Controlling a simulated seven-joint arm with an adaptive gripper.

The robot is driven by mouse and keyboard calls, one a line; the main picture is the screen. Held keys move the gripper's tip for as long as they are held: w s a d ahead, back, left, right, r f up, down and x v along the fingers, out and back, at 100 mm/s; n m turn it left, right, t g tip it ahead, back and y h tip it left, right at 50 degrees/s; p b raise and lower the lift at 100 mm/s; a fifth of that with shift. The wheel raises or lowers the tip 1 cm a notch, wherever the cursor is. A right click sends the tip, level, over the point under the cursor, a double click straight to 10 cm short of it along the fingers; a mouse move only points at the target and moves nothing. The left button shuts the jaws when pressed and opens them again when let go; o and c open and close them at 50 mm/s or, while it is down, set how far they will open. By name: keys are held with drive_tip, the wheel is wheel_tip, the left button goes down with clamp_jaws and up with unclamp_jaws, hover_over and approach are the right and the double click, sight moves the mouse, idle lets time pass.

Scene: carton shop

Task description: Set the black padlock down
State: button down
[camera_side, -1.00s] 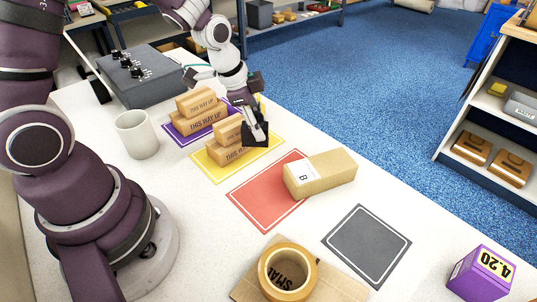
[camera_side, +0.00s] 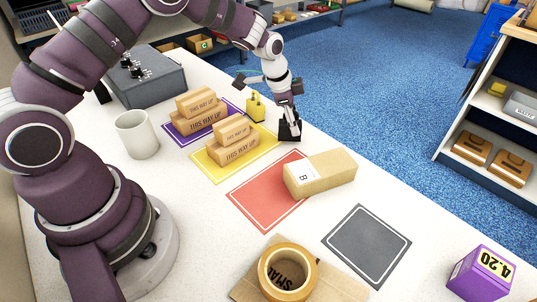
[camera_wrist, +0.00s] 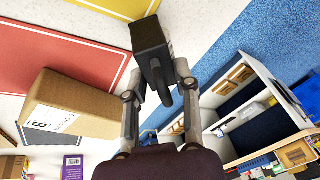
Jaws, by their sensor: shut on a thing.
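The black padlock (camera_side: 289,131) is at the far long edge of the white table, just right of the yellow mat (camera_side: 214,176). I cannot tell whether its base touches the tabletop. My gripper (camera_side: 287,108) is above it, shut on it. In the wrist view the padlock (camera_wrist: 149,38) shows its dark body beyond the fingertips of my gripper (camera_wrist: 159,72), with its shackle between the fingers.
Stacked cartons (camera_side: 233,150) stand on the yellow mat, others (camera_side: 199,122) on the purple mat. A yellow item (camera_side: 256,107) stands behind. A carton marked B (camera_side: 320,174) overlaps the red mat (camera_side: 263,203). The grey mat (camera_side: 367,245) is bare.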

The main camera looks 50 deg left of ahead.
drive_tip(key=shift+f, duration=0.45)
drive_tip(key=c, duration=0.8)
unclamp_jaws()
drive_tip(key=shift+r, duration=0.3)
drive_tip(key=v, duration=1.2)
drive_tip(key=s+r+n, duration=0.2)
drive_tip(key=s+n, duration=0.1)
drive_tip(key=s, duration=0.3)
drive_tip(key=s+d+r+n+t, duration=0.1)
drive_tip(key=s+r+n, duration=0.1)
drive_tip(key=s, duration=0.4)
drive_tip(key=s+r+n+t+y, duration=0.1)
drive_tip(key=s+r+n, duration=0.1)
drive_tip(key=s+n, duration=0.2)
drive_tip(key=shift+s+d+r, duration=0.1)
drive_tip(key=shift+s+d, duration=0.05)
drive_tip(key=shift+s, duration=0.4)
drive_tip(key=shift+s+d+r, duration=0.1)
drive_tip(key=shift+s, duration=0.45)
